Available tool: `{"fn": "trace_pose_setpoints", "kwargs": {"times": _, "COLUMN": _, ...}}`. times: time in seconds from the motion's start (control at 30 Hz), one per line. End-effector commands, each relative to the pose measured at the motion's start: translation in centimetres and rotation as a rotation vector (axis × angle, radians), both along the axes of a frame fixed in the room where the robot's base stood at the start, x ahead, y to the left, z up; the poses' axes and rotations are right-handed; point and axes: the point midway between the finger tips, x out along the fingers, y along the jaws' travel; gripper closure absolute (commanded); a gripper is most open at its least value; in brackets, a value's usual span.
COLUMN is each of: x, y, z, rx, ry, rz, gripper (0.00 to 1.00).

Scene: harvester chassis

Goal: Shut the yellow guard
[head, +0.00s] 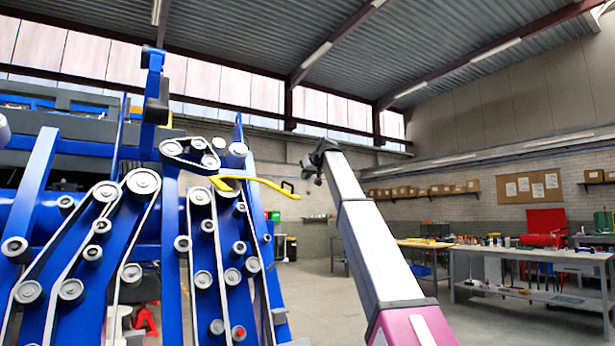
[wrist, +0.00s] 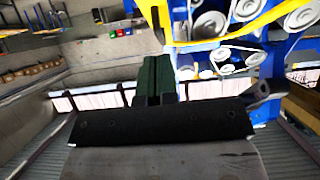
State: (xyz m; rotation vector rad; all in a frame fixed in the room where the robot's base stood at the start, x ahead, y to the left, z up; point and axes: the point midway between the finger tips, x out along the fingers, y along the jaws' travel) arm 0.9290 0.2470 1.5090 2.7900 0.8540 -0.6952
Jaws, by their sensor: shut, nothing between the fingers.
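The yellow guard (head: 262,182) is a thin curved bar that sticks out to the right from the blue harvester chassis (head: 130,240), with a dark handle at its free end. It stands away from the chassis front, swung open. My gripper (head: 318,158) is in the air to the right of the guard and a little higher in the head view, apart from it there. In the wrist view my gripper's dark fingers (wrist: 153,65) are shut and empty. The yellow guard (wrist: 235,34) crosses the top right of that view, close beside the fingers; contact cannot be told.
Belts and several pulleys (head: 142,181) cover the chassis front. A blue post (head: 152,95) rises above it. A grey workbench (head: 530,256) with tools stands at the far right, and a wooden-topped table (head: 425,244) is behind my arm. The floor between them is clear.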

Motion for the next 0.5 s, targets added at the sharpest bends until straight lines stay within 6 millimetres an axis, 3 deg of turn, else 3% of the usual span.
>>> {"fn": "trace_pose_setpoints", "kwargs": {"times": 0.33, "x": 5.0, "y": 3.3, "z": -3.1, "rx": -0.001, "ry": 0.001, "rz": 0.000, "gripper": 1.00}}
{"fn": "trace_pose_setpoints", "kwargs": {"times": 0.5, "x": 5.2, "y": 3.5, "z": -5.6, "rx": -0.001, "ry": 0.002, "rz": 0.000, "gripper": 1.00}}
